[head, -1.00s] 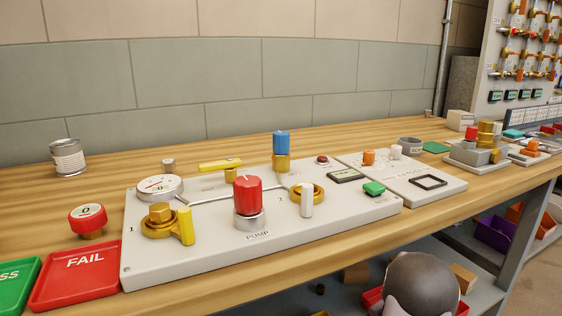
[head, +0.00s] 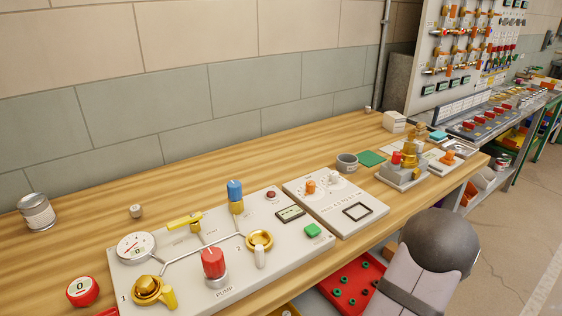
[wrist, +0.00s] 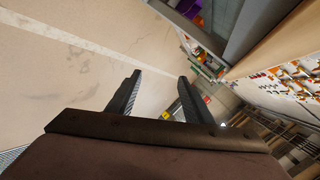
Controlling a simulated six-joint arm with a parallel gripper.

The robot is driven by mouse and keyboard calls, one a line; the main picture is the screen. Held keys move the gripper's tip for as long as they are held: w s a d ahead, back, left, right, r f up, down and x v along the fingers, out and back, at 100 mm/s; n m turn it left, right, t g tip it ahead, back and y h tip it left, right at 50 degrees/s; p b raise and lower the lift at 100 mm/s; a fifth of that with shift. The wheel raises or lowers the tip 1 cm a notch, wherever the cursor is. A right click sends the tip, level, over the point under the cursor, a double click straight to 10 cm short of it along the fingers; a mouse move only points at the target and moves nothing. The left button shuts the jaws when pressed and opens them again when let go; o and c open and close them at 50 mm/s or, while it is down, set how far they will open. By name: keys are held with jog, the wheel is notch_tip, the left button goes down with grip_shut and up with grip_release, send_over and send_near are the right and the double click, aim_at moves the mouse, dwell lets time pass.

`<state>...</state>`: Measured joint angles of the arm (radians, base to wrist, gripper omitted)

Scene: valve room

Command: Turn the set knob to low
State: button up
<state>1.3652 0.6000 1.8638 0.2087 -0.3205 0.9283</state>
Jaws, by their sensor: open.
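A smaller light grey panel (head: 358,217) lies on the bench, right of the pump panel. It carries an orange knob (head: 310,187) and a white knob (head: 334,177), with small markings too tiny to read, so I cannot tell which is the set knob or where it points. A dark square frame (head: 357,212) is on the same panel. My gripper (wrist: 158,80) shows in the wrist view, open and empty, over the floor and away from the panel. In the head view only my arm's rounded grey part shows, in front of the bench.
The pump panel (head: 180,278) holds a red knob (head: 213,262), a blue-capped valve (head: 235,192), a gauge (head: 137,247) and yellow handles. A dark round cup (head: 347,163), a green pad (head: 371,158) and a brass valve block (head: 405,172) stand farther right. The bench behind the panels is mostly clear.

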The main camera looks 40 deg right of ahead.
jog(key=w+r+n+h+p, duration=0.1)
jog(key=w+r+h+p, duration=0.25)
jog(key=r+p, duration=1.05)
jog(key=w+a+r+t+y+p, duration=0.1)
jog(key=w+a+r, duration=0.25)
jog(key=w, duration=0.25)
jog(key=w+a+r+t+y+p, duration=0.1)
jog(key=w+a+r, duration=0.1)
jog(key=w+r, duration=0.35)
jog(key=w+a+r+t+p, duration=0.2)
jog(key=w+a+r, duration=0.1)
jog(key=w, duration=0.3)
jog(key=w+a+r+n+t+y+p, duration=0.1)
jog(key=w+a+y+p, duration=0.3)
jog(key=w+a, duration=0.8)
jog(key=w+a+r+n+t+y+p, duration=0.15)
jog(key=w+a+y+p, duration=0.25)
jog(key=w+a, duration=0.75)
jog(key=m+g+y+b, duration=0.2)
jog(key=g+y, duration=0.3)
jog(key=y, duration=0.3)
send_over(235, 184)
jog(key=s+d, duration=0.2)
jog(key=f, duration=0.1)
jog(key=shift+n, duration=0.25)
jog(key=shift+w+p+x, duration=0.2)
jog(key=shift+p+x, duration=0.65)
jog(key=shift+x, duration=2.95)
jog(key=shift+r, duration=0.1)
jog(key=c, duration=1.1)
